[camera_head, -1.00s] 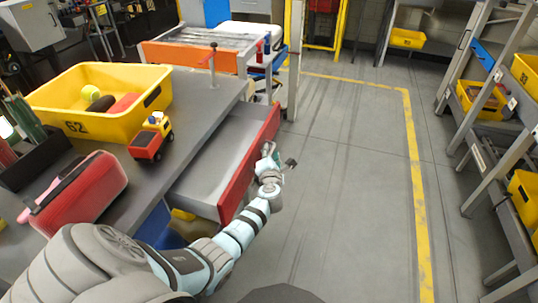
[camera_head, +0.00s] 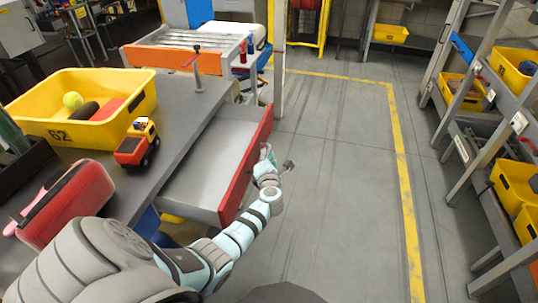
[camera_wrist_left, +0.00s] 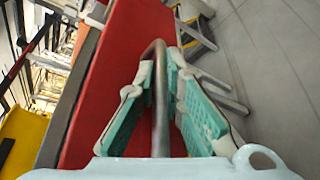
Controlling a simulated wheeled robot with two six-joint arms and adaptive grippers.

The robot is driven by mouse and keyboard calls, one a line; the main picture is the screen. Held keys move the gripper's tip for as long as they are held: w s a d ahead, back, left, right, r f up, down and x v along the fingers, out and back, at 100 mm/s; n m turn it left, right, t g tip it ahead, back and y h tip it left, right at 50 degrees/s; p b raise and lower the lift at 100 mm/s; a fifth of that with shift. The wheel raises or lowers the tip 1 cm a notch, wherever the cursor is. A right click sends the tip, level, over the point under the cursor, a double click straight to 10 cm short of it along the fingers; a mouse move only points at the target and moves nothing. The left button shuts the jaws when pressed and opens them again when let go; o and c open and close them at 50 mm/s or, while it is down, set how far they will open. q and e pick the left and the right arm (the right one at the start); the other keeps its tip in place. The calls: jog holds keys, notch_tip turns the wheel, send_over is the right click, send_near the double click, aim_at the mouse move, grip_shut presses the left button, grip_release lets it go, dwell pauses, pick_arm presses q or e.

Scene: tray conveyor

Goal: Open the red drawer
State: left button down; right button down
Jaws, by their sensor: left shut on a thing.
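The red drawer (camera_head: 241,172) stands pulled out from under the grey workbench (camera_head: 190,118). Its bare grey inside (camera_head: 206,170) shows in the head view, and it looks empty. My left gripper (camera_head: 268,158) is at the outer side of the red front. In the left wrist view its teal fingers (camera_wrist_left: 168,88) are shut around the metal bar handle (camera_wrist_left: 158,70) on the red drawer front (camera_wrist_left: 110,70). My right gripper is not in view.
On the bench are a yellow bin (camera_head: 80,125) with a ball in it, a toy truck (camera_head: 137,143) and a red case (camera_head: 66,203). The floor (camera_head: 335,190) right of the drawer is clear. Shelves with yellow bins (camera_head: 462,92) stand at the right.

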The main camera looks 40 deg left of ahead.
pick_arm(q)
jog(key=c, duration=1.7)
grip_release()
jog(key=shift+s, duration=0.1)
jog(key=v, duration=1.2)
jog(key=shift+d, duration=0.1)
